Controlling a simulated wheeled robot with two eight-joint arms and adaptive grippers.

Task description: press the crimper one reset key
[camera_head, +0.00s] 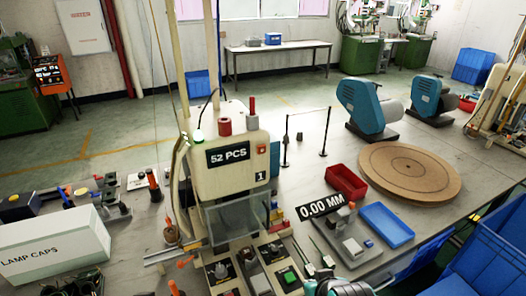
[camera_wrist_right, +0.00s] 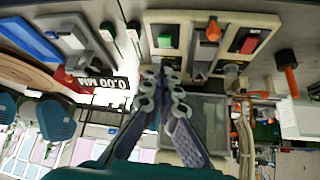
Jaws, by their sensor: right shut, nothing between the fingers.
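Crimper one (camera_head: 228,160) is the cream machine with a "52 PCS" display (camera_head: 228,154) and a "1" plate. A clear guard hangs on its front. At its foot are cream control boxes, one with a green key (camera_head: 289,278) and one with a red key (camera_head: 221,270). The green key (camera_wrist_right: 165,41) and red key (camera_wrist_right: 250,45) also show in the right wrist view. No label shows which is the reset key. My right gripper (camera_wrist_right: 172,68) is shut and empty, its tips near the green key's box; contact cannot be told. My left gripper is not in view.
A "0.00 MM" display (camera_head: 322,205), a red bin (camera_head: 346,182) and a blue tray (camera_head: 387,225) stand right of the crimper. A round wooden board (camera_head: 409,172) lies beyond. A "LAMP CAPS" box (camera_head: 55,246) is at left.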

